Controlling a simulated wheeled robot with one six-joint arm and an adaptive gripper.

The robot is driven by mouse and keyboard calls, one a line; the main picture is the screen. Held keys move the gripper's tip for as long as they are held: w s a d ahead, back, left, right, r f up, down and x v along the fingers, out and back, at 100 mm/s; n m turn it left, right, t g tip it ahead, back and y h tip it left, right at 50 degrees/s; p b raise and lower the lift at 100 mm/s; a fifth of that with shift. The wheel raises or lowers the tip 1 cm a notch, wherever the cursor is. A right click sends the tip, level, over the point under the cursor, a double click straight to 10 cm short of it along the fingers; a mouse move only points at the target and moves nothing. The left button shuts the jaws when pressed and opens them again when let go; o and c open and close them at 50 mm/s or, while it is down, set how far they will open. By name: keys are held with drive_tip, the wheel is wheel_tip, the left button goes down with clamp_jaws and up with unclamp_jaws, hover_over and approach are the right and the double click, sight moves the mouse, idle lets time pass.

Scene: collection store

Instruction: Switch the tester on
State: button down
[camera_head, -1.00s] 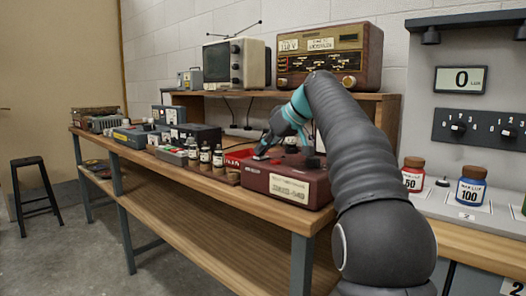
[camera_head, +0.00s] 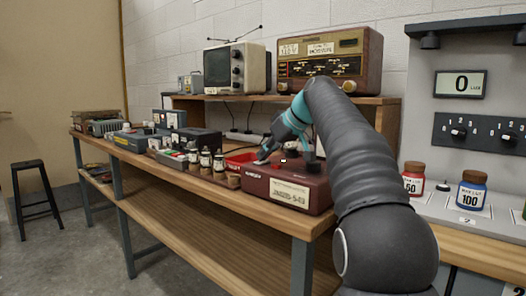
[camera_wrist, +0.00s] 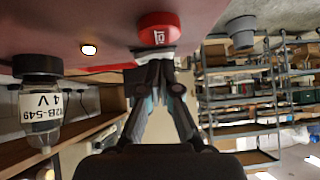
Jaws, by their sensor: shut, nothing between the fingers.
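The tester is a dark red box (camera_head: 258,185) with a pale label on its front, standing at the near end of the wooden bench. In the wrist view, its maroon face (camera_wrist: 60,25) spans the top left. In the head view my gripper (camera_head: 263,157) is over the tester's top. The lamp (camera_head: 283,160) shows there as a bright spot.
A wooden radio (camera_head: 330,60) and a small television (camera_head: 236,67) sit on the shelf behind. A stool (camera_head: 33,198) stands at far left.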

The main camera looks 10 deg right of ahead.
drive_tip(key=shift+w+d, duration=0.2)
drive_tip(key=shift+d, duration=0.05)
drive_tip(key=shift+r, duration=0.15)
wheel_tip(320, 180, up, 3)
drive_tip(key=p, duration=0.2)
drive_tip(key=shift+a+p, duration=0.1)
drive_tip(key=shift+p, duration=0.25)
drive_tip(key=shift+s+r+b, duration=0.1)
drive_tip(key=shift+b, duration=0.25)
drive_tip(key=a+v, duration=0.1)
drive_tip(key=v, duration=0.9)
drive_tip(key=shift+s+r, duration=0.25)
drive_tip(key=shift+s, duration=0.15)
drive_tip(key=shift+a, duration=0.1)
